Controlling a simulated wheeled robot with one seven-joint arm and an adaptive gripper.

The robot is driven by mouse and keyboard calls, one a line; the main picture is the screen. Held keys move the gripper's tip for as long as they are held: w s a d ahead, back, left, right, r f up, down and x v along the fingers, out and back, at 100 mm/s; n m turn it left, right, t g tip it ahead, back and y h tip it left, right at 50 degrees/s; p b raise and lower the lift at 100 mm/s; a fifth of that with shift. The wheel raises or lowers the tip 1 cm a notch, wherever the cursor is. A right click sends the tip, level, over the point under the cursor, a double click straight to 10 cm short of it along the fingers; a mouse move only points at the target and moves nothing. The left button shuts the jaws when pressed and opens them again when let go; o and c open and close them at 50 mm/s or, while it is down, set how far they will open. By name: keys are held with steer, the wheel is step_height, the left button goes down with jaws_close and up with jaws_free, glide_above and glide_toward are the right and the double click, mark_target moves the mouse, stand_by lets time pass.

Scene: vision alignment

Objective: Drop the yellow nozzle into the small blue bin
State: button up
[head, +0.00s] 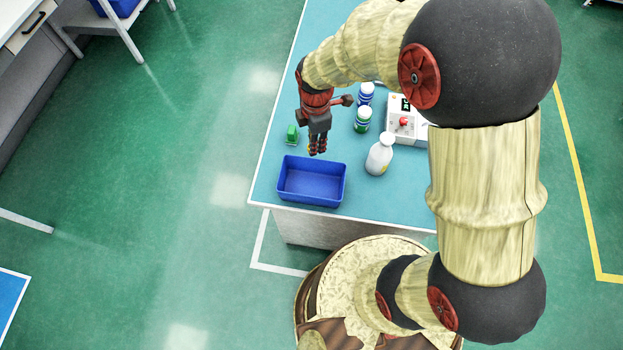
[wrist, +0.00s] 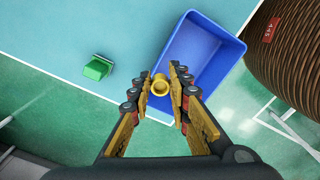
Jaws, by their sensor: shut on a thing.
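My gripper (head: 318,150) hangs over the table just behind the far edge of the small blue bin (head: 312,199). In the wrist view my gripper (wrist: 160,82) is shut on the yellow nozzle (wrist: 160,89), which sits between the fingertips. The nozzle appears as a yellow ring with a round opening. The bin also shows in the wrist view (wrist: 207,45), beyond and right of the nozzle, and its visible floor is empty. In the head view the fingers mostly hide the nozzle.
A green block-like item (head: 292,134) stands left of my gripper. The bin is near the table's front edge.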

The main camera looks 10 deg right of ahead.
steer(key=s+a+f+n+b, duration=0.2)
steer(key=s+f+n+b, duration=0.1)
steer(key=n, duration=0.4)
step_height(320, 180, down, 2)
steer(key=shift+s+a+f+b, duration=0.15)
steer(key=shift+s+f+b, duration=0.1)
steer(key=shift+s+b, duration=0.2)
steer(key=o, duration=0.8)
steer(key=shift+o, duration=0.2)
steer(key=shift+r, duration=0.1)
step_height(320, 180, up, 12)
